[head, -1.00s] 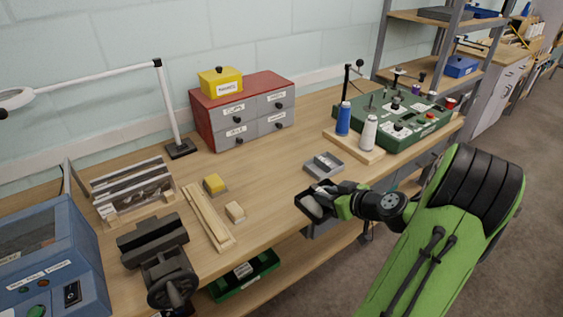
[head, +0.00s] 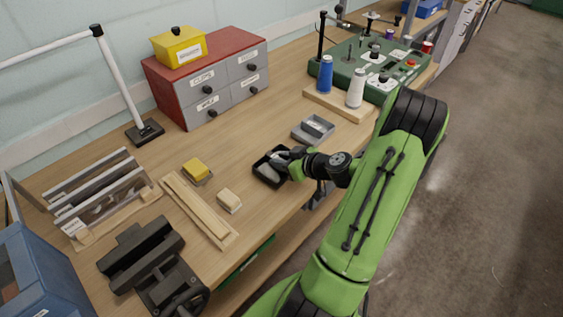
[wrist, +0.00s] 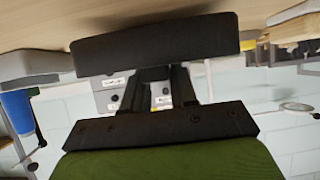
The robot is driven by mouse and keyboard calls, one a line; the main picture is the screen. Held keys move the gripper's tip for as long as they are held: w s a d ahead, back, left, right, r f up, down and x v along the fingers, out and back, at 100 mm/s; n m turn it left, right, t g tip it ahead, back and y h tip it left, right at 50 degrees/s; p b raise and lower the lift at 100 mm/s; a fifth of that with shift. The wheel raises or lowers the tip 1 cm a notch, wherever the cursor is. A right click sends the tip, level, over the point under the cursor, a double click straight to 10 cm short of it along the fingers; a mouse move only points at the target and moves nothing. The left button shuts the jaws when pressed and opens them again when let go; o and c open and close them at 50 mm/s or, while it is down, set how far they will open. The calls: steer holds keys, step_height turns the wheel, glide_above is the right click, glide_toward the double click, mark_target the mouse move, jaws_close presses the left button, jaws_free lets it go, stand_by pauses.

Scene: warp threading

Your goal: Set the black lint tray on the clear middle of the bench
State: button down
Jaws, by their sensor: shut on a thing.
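The black lint tray (head: 258,174) is over the clear middle of the bench (head: 240,135), near the front edge, with something light grey inside. It looks about level; I cannot tell whether its underside touches the wood. My gripper (head: 286,162) is shut on the tray's right side in the head view, with my green arm reaching in from the right. In the wrist view the tray (wrist: 155,45) shows as a dark wall across the top, close to the bench surface, and my gripper (wrist: 168,85) meets it. The fingertips are mostly hidden.
A grey tray (head: 313,130) sits close behind and right. A yellow block (head: 196,169), a pale block (head: 229,200) and wooden strips (head: 200,208) lie to the left. The red drawer cabinet (head: 165,95) stands behind. Bare wood lies between cabinet and tray.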

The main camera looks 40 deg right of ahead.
steer(key=shift+f, duration=0.55)
steer(key=shift+f, duration=0.15)
steer(key=c, duration=0.9)
jaws_free()
